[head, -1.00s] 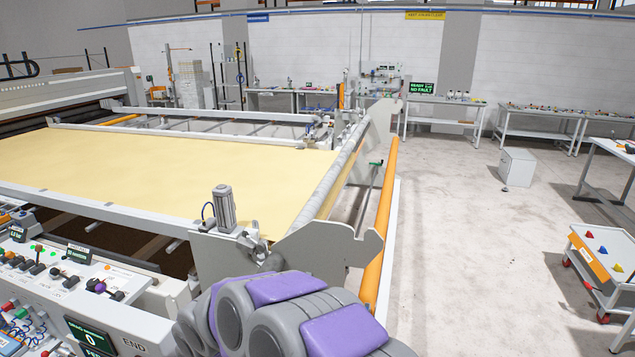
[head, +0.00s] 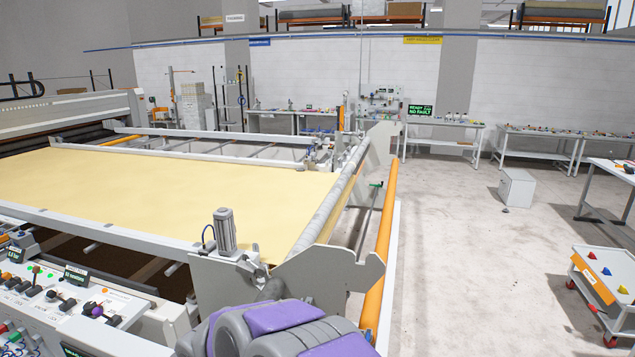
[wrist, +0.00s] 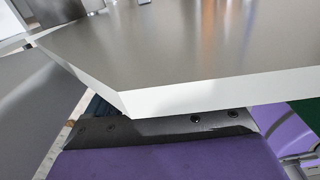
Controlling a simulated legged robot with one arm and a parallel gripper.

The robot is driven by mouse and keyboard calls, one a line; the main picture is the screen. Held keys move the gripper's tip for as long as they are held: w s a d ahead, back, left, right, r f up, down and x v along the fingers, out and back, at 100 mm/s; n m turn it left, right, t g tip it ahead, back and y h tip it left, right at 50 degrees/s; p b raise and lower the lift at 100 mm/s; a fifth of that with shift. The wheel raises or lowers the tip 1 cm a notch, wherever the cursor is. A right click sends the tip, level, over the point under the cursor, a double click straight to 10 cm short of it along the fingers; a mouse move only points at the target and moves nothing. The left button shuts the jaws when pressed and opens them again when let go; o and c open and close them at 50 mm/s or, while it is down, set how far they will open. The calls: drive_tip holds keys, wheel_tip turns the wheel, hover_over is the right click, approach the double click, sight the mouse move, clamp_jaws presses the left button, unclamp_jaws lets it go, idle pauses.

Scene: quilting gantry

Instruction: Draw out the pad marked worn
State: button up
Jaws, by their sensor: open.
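No pad marked worn can be made out in either view. My grey and purple arm is at the bottom of the head view, in front of the quilting frame's end plate (head: 330,270). My gripper's fingertips do not show there. The wrist view shows a broad grey panel (wrist: 200,45) with a pale edge close to the camera, and purple and dark parts of my own body below it. No jaws can be made out there, and nothing held is seen.
A yellow cloth (head: 150,190) is stretched on the frame. A control console (head: 60,300) stands at the lower left. An orange rail (head: 381,240) runs along the frame's right side. A small cart (head: 605,285) stands at the right. Clear floor (head: 455,260) lies between.

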drive_tip(key=shift+a, duration=0.2)
drive_tip(key=shift+d+p, duration=0.25)
drive_tip(key=shift+p, duration=0.1)
drive_tip(key=shift+a, duration=0.15)
drive_tip(key=c, duration=1.3)
drive_tip(key=shift+r+p, duration=1.9)
drive_tip(key=shift+r, duration=1.1)
